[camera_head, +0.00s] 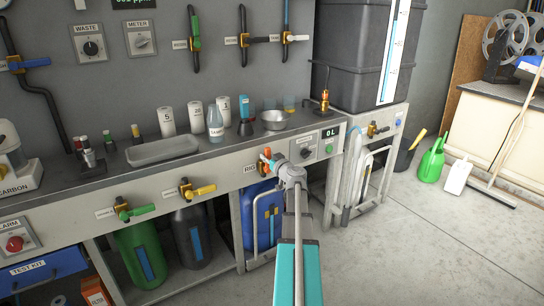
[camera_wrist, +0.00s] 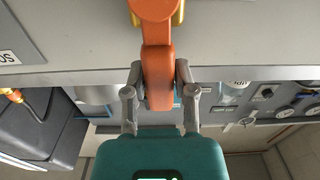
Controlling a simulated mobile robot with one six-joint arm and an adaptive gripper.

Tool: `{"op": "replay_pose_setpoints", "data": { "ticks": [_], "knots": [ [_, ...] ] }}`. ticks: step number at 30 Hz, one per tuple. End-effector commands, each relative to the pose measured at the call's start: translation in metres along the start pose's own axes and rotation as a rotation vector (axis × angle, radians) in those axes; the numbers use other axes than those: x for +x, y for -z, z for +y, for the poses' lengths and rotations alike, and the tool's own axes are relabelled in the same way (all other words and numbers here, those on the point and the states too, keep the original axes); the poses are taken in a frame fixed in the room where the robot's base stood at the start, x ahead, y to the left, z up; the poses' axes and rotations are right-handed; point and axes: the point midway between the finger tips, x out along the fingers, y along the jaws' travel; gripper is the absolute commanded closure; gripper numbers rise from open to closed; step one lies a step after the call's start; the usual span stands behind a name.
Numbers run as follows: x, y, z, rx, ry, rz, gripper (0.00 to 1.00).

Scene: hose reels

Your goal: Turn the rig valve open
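The rig valve (camera_head: 267,158) is on the bench's front edge, beside the label "RIG". Its orange lever (camera_wrist: 157,70) fills the middle of the wrist view, with a bit of yellow body behind its top. My gripper (camera_wrist: 160,80) has one grey finger on each side of the lever, and both fingertips appear to touch it. In the head view my gripper (camera_head: 284,171) is at the valve and covers part of it. The valve's lower parts are hidden there.
Other valves with green (camera_head: 140,211) and yellow (camera_head: 203,190) levers sit along the bench front to the left. A control panel marked "0 L" (camera_head: 330,133) is close on the right. A blue tank (camera_head: 262,222) stands below.

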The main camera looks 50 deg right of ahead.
Motion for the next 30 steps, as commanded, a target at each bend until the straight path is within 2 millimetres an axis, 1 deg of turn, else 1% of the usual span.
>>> {"op": "replay_pose_setpoints", "data": {
  "ticks": [1, 5, 16, 20, 23, 26, 30],
  "knots": [
    [-0.004, -0.001, -0.003, -0.001, 0.005, -0.001, 0.56],
    [-0.004, 0.000, -0.001, 0.000, 0.001, 0.000, 0.32],
    [-0.003, 0.000, 0.004, 0.002, -0.006, 0.001, 0.31],
    [-0.006, 0.000, 0.004, 0.002, -0.006, 0.001, 0.31],
    [-0.013, 0.000, 0.003, 0.002, -0.006, 0.001, 0.31],
    [-0.023, 0.000, 0.004, 0.002, -0.009, 0.001, 0.31],
    [-0.042, 0.000, 0.004, 0.002, -0.008, 0.001, 0.31]
  ]
}}
